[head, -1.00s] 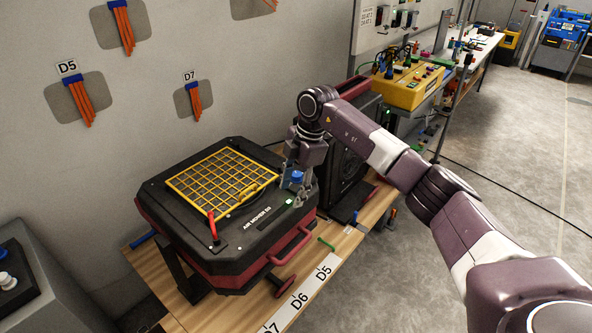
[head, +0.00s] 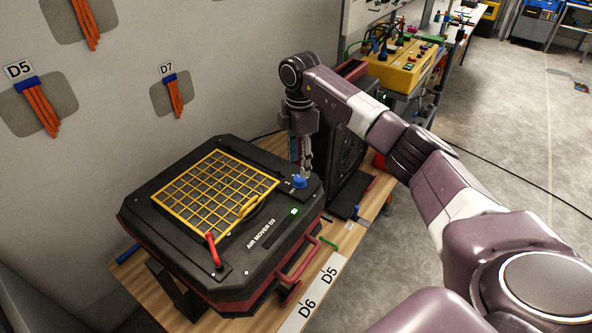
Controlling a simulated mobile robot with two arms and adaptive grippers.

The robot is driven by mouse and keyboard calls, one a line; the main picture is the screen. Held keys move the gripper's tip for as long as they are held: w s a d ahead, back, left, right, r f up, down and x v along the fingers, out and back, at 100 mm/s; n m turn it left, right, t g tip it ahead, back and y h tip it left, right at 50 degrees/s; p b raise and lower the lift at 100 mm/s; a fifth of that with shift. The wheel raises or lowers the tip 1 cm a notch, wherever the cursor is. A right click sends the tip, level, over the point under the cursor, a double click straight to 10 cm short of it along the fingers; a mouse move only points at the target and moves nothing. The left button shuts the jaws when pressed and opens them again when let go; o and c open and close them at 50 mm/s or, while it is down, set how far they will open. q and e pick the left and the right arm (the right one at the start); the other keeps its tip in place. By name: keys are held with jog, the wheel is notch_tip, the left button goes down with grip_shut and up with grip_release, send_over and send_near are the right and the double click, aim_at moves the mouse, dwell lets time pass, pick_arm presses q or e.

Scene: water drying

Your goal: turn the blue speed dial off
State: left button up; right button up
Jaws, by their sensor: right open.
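The blue speed dial (head: 299,181) sits on the top right corner of the dark air mover marked "AIR MOVER D3" (head: 187,262). The way the dial is turned is too small to read. A green light (head: 294,211) glows on the top near the dial. My right gripper (head: 306,170) points down just behind and above the dial. Its jaws are open, and the dial shows clear in front of them; I cannot tell whether they touch it. My left gripper is not in view.
A yellow grille (head: 213,192) and a red lever (head: 213,250) are on the air mover's top. A second dark machine (head: 342,155) stands close behind my right gripper. The wooden table (head: 160,309) carries D5 and D6 labels. The wall is at the left.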

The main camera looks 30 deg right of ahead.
aim_at(300, 178)
jog(key=f, duration=0.4)
jog(key=shift+s+f+p, duration=0.2)
jog(key=shift+f+p, duration=0.15)
jog(key=shift+p, duration=0.05)
jog(key=shift+w+f, duration=0.1)
jog(key=shift+f, duration=0.15)
jog(key=c, duration=1.2)
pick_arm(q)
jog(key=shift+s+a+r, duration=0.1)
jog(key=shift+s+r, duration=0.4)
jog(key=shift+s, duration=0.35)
pick_arm(e)
jog(key=shift+o, duration=0.2)
